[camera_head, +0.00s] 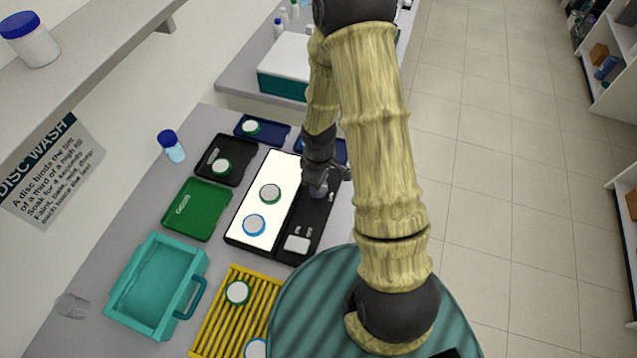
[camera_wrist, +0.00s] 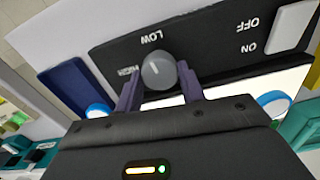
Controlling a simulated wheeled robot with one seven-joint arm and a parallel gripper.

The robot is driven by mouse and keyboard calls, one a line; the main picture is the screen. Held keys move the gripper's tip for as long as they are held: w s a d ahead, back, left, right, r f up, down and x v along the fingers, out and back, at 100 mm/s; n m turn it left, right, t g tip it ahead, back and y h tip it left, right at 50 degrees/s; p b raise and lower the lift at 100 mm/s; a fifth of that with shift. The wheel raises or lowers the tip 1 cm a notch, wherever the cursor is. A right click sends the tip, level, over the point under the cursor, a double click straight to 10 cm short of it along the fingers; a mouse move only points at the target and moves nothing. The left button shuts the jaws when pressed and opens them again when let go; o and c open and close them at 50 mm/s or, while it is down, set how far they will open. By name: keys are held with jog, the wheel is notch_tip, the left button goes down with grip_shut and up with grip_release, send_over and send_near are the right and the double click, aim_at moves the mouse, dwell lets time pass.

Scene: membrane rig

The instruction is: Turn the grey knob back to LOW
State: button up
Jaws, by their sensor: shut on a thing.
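The grey knob (camera_wrist: 159,72) sits on a black control strip (camera_wrist: 205,40) between my gripper's two purple-grey fingers. My gripper (camera_wrist: 160,78) is shut on the knob, one finger on each side. The label LOW (camera_wrist: 152,38) is printed above the knob in the wrist view, and HIGH (camera_wrist: 128,71) is to its left, partly behind a finger. A short pale mark shows on the knob's face, left of its middle; I cannot tell exactly which label it points to. In the head view my gripper (camera_head: 322,182) is down on the strip beside the lit white panel (camera_head: 285,170).
Two round discs (camera_head: 270,193) lie on the lit panel. A white ON/OFF switch (camera_head: 297,244) is at the strip's near end. Green (camera_head: 190,222), black and blue trays, a teal bin (camera_head: 150,262) and a yellow rack (camera_head: 215,312) stand around it.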

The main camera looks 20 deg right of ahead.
jog(key=shift+m, duration=0.8)
jog(key=o, duration=1)
jog(key=shift+r, duration=0.1)
notch_tip(320, 180, up, 17)
jog(key=shift+r+b, duration=0.15)
jog(key=shift+b, duration=0.2)
